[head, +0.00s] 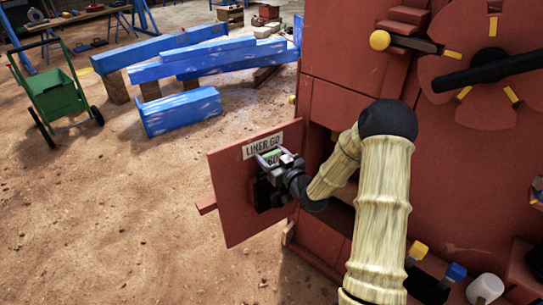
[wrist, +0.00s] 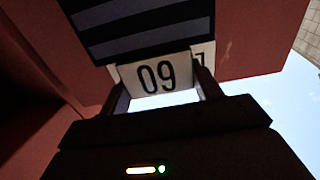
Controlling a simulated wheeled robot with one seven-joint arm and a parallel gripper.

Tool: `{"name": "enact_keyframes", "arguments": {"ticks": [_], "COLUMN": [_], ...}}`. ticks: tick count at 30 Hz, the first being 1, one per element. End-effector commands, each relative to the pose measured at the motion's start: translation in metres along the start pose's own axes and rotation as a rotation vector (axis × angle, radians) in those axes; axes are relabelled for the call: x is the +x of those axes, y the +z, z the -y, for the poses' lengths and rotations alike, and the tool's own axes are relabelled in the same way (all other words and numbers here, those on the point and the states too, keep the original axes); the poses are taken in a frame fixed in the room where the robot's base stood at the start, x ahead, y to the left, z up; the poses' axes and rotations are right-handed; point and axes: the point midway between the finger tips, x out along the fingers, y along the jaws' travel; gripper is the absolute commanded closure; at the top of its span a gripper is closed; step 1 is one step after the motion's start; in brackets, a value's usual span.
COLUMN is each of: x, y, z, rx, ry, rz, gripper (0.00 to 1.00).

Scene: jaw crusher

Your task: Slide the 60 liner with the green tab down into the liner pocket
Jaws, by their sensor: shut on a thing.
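My gripper (head: 280,162) is shut on the 60 liner, in front of a red panel on the left of the machine. In the wrist view the fingers stand on both sides of a white plate on the 60 liner (wrist: 157,76), whose number appears upside down. A dark ribbed face (wrist: 140,28) shows beyond that plate. In the head view a small green patch, seemingly the tab (head: 271,155), shows at the gripper, and a dark block (head: 268,193) shows below it. I cannot make out the liner pocket, or whether the liner touches the panel.
The red panel (head: 232,205) stands out from the machine and bears a white sign (head: 262,146) with partly hidden lettering. A dark opening (head: 341,212) lies behind my arm. Blue beams (head: 185,112) and a green cart (head: 58,98) stand at the left. The dirt floor between is clear.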

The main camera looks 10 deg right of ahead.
Motion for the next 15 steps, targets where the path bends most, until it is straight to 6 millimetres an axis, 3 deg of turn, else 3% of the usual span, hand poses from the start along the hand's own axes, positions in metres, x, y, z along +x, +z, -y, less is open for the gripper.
{"name": "enact_keyframes", "arguments": {"ticks": [15], "x": [0.0008], "y": [0.0086], "z": [0.0000], "rx": [-0.002], "ry": [0.000], "rz": [-0.007], "gripper": [1.00]}}
